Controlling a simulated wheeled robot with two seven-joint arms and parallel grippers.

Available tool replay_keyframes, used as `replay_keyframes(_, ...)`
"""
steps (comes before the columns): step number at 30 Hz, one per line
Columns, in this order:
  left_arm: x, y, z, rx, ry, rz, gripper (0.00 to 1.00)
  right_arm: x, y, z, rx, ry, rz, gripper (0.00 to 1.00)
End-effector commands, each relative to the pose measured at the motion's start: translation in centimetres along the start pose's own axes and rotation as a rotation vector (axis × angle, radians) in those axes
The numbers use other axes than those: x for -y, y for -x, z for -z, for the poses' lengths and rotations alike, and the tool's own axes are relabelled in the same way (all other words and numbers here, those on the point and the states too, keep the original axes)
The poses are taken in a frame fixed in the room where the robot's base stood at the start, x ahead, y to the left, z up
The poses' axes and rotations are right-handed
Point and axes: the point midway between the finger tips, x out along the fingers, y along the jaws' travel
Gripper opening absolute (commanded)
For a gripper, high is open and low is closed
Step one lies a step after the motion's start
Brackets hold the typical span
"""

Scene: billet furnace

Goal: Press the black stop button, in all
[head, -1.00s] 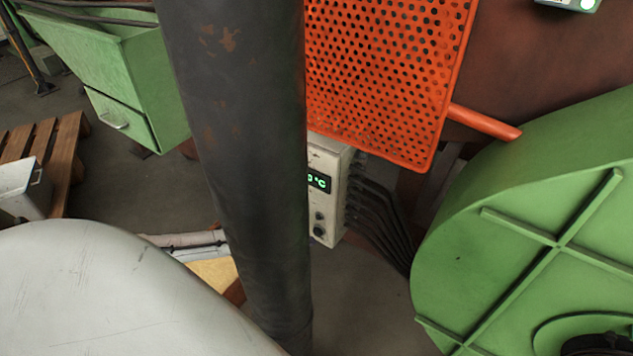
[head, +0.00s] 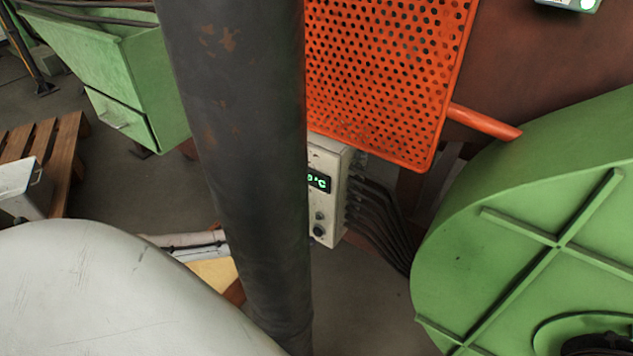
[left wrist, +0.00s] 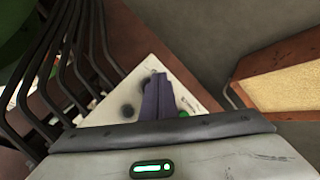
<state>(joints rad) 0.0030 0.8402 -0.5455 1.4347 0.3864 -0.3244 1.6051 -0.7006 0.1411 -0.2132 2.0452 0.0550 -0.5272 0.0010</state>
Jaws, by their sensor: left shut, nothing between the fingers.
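A pale control box (head: 325,195) with a green lit display hangs behind a dark column, which hides its left side. Two dark round controls (head: 319,224) sit one above the other below the display. In the left wrist view, the pale panel (left wrist: 103,113) shows dark round controls (left wrist: 127,110) and a green spot (left wrist: 184,114) beside my fingers. I cannot tell which one is the stop button. My left gripper (left wrist: 158,76) is shut and empty, its fingers over the panel; touching or apart I cannot tell. The column hides the fingers in the head view. My right gripper is not seen.
The thick dark column (head: 235,150) stands in front of the box. An orange perforated guard (head: 385,75) is above it, and dark cables (head: 378,215) run down its right side. A large green housing (head: 530,220) is at right, a green cabinet (head: 115,75) at upper left.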

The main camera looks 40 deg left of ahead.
Motion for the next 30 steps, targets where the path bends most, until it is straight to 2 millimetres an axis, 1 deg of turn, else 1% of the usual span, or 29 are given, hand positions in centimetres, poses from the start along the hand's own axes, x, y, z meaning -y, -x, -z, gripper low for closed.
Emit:
replay_keyframes(8, -0.04, -0.04, 0.04, 0.000, 0.000, 0.000, 0.00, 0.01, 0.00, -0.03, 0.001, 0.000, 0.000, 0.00)
replay_keyframes(16, -0.45, -0.58, 0.43, 0.000, 0.000, 0.000, 0.00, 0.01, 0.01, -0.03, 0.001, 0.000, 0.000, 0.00)
replay_keyframes(30, -0.49, -0.69, 0.50, 0.000, 0.000, 0.000, 0.00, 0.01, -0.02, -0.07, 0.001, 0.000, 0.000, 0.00)
